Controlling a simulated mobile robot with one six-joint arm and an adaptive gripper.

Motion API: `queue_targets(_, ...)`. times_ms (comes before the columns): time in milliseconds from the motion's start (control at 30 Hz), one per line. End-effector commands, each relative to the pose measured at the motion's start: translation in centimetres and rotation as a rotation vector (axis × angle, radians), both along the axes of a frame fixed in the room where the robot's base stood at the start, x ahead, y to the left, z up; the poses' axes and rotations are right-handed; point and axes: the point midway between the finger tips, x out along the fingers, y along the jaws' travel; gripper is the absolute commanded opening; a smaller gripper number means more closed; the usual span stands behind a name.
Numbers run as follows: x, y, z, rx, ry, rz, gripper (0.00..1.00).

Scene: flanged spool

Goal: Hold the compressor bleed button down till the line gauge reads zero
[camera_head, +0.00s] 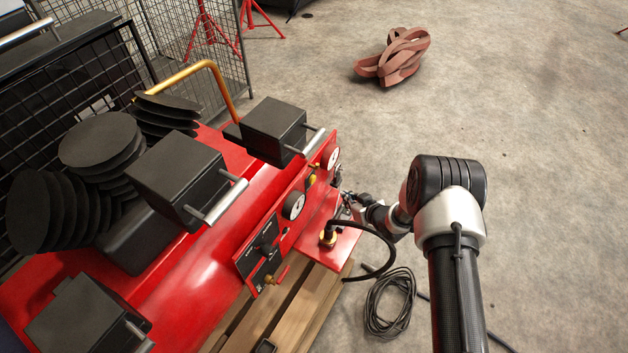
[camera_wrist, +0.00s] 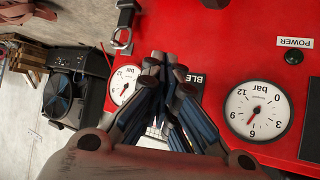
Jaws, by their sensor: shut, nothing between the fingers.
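My gripper (camera_head: 345,203) is at the front panel of the red compressor (camera_head: 206,275). In the wrist view its fingers (camera_wrist: 168,62) are closed together against or just in front of the panel, beside a black label (camera_wrist: 196,79) reading "BLE". The bleed button is hidden behind the fingers; I cannot tell whether it is pressed. Which one is the line gauge I cannot tell.
A black hose (camera_head: 372,238) arches from a brass fitting (camera_head: 328,238) beside my arm. A cable coil (camera_head: 388,302) lies on the floor. The compressor rests on wooden slats (camera_head: 302,306). Red straps (camera_head: 396,58) lie farther off on otherwise open concrete.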

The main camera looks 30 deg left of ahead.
Motion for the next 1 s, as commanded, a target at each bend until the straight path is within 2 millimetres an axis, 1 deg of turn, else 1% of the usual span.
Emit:
queue_targets(133, 0.0, 0.5, 0.0, 0.000, -0.001, 0.001, 0.00)
queue_targets(233, 0.1, 1.4, -0.1, -0.002, -0.001, 0.003, 0.00)
queue_targets(500, 0.4, 5.3, -0.1, 0.000, -0.002, 0.003, 0.00)
queue_targets(700, 0.6, 7.6, -0.2, -0.001, -0.001, 0.001, 0.00)
queue_targets(867, 0.7, 8.5, -0.1, -0.001, -0.001, 0.000, 0.00)
queue_targets(1000, 0.7, 8.8, 0.0, -0.001, 0.000, -0.001, 0.00)
